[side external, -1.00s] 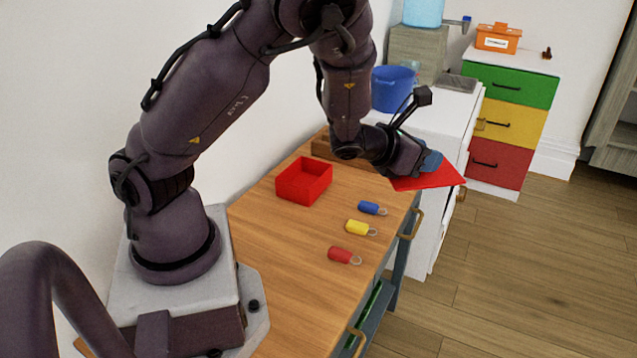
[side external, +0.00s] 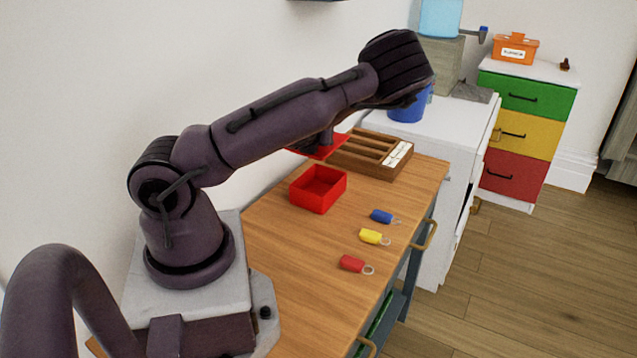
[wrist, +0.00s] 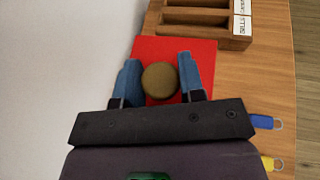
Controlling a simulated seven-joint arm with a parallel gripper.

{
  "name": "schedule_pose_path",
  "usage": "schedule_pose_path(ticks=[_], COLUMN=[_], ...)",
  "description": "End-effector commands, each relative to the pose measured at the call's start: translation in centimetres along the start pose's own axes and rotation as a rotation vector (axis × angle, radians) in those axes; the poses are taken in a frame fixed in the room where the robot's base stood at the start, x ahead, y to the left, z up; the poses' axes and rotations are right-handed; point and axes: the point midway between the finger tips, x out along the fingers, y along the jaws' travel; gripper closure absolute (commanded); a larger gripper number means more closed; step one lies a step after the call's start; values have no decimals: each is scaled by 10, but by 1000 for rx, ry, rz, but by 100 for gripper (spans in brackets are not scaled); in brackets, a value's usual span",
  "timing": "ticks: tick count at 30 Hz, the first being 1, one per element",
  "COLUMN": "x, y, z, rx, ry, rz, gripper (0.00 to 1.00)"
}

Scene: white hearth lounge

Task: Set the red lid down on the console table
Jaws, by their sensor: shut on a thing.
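The red lid (side external: 326,148) is a flat square plate, seen beneath my arm behind the open red box (side external: 318,190). The wrist view shows the lid (wrist: 200,50) with a round brown knob (wrist: 160,79) between the two blue fingers of my gripper (wrist: 159,72). The fingers are shut on the knob. In the side view my forearm hides most of the gripper. The lid is close to the wall beside the wooden rack; its exact height above the console table (side external: 290,260) is hard to tell. The table's wooden top is partly bare.
A wooden slotted rack (side external: 400,175) with white labels stands at the table's far end. Blue (side external: 382,216), yellow (side external: 374,237) and red (side external: 353,264) key tags lie along the right edge. A white cabinet (side external: 455,120) with a blue bucket (side external: 408,108) stands beyond. Wood between box and tags is clear.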

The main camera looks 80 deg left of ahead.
Motion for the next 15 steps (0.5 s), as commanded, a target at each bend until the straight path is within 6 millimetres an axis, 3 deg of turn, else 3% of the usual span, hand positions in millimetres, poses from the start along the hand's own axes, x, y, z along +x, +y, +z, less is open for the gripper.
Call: schedule_pose_path(ticks=[5,15], x=[1,18], y=[0,0], z=[-1,-44], rx=[1,2], ry=[0,1], rz=[-1,-2], gripper=[87,87])
